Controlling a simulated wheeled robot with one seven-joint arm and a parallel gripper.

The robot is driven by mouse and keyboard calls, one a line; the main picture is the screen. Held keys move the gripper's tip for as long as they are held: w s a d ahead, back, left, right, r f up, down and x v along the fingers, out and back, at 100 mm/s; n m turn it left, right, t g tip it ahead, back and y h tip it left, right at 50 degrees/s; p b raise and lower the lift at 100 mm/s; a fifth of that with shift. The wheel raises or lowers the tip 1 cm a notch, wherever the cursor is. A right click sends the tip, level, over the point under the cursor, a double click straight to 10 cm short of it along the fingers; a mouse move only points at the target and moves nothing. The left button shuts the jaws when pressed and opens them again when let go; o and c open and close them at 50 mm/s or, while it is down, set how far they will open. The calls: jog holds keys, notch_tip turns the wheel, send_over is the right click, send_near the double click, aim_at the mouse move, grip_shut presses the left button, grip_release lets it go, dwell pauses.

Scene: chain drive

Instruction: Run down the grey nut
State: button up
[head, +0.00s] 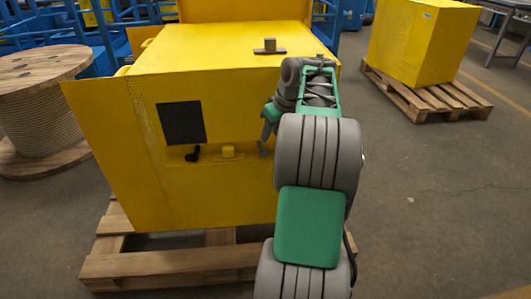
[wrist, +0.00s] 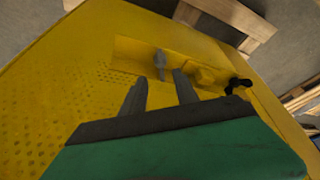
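A small grey part (wrist: 160,64), which looks like the grey nut, stands on the recessed ledge of the yellow machine (head: 225,90). In the head view it shows as a small grey piece (head: 263,149) at the right end of the ledge, beside my arm. Its exact shape and any thread are too small to tell. My gripper (wrist: 158,76) is open, its two grey fingers apart with nothing visible between them. In the wrist view the grey part appears just beyond the fingertips, between their lines. In the head view my gripper (head: 268,122) is above the ledge, partly hidden by my wrist.
On the ledge are a yellow block (head: 228,152) and a black handle (head: 193,154), below a dark panel (head: 182,122). A grey fitting (head: 269,47) sits on the machine's top. A wooden pallet (head: 170,264) lies underneath.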

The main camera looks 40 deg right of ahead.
aim_at(263, 149)
jog(key=b+x, duration=0.3)
jog(key=x, duration=0.4)
jog(key=shift+w+f, duration=0.2)
jog(key=shift+c, duration=0.3)
jog(key=shift+r, duration=0.1)
grip_shut()
